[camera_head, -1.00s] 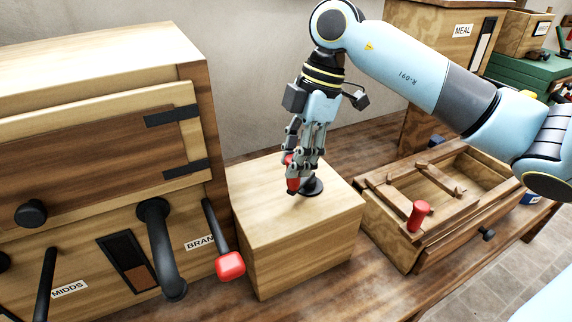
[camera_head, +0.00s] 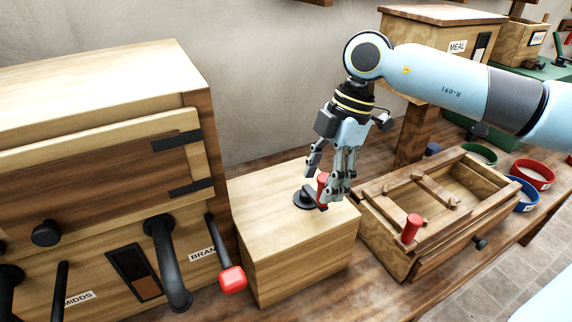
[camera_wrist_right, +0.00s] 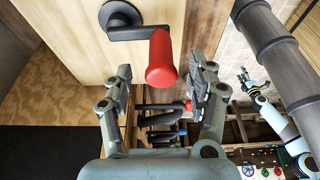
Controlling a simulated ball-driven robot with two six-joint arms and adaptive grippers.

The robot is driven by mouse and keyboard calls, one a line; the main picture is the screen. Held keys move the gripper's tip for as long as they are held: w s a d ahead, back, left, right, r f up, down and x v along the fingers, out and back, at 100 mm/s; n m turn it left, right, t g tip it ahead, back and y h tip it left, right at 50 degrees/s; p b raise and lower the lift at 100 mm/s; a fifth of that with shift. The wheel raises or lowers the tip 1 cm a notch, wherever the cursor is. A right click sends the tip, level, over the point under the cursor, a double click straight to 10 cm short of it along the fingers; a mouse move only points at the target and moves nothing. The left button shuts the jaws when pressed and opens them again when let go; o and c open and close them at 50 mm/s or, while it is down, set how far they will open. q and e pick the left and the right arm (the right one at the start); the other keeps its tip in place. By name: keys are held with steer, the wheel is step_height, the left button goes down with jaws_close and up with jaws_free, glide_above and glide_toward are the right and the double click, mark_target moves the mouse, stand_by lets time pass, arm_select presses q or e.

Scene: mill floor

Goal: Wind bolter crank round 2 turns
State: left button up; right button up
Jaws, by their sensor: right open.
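The bolter crank on the wooden box (camera_head: 262,215) has a black hub (camera_head: 304,198) and an upright red handle (camera_head: 322,186) to the right of the hub. In the wrist view the crank's red handle (camera_wrist_right: 161,58) stands out from its black arm. My right gripper (camera_head: 334,188) is at the handle from the right, fingers down. In the wrist view my right gripper (camera_wrist_right: 160,88) has its fingers apart, with the handle's end just beyond and between them; contact cannot be told. A light-blue arm with a small gripper (camera_wrist_right: 244,77), apparently my left, shows in the wrist view; its fingers are too small to read.
A wooden cabinet (camera_head: 100,85) with black spouts and a red-tipped lever (camera_head: 232,278) stands at left, close to the box.

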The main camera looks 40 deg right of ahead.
step_height(320, 180, up, 5)
steer(key=p, duration=0.4)
steer(key=shift+f, duration=0.1)
steer(key=shift+r, duration=2.1)
steer(key=shift+s, duration=0.1)
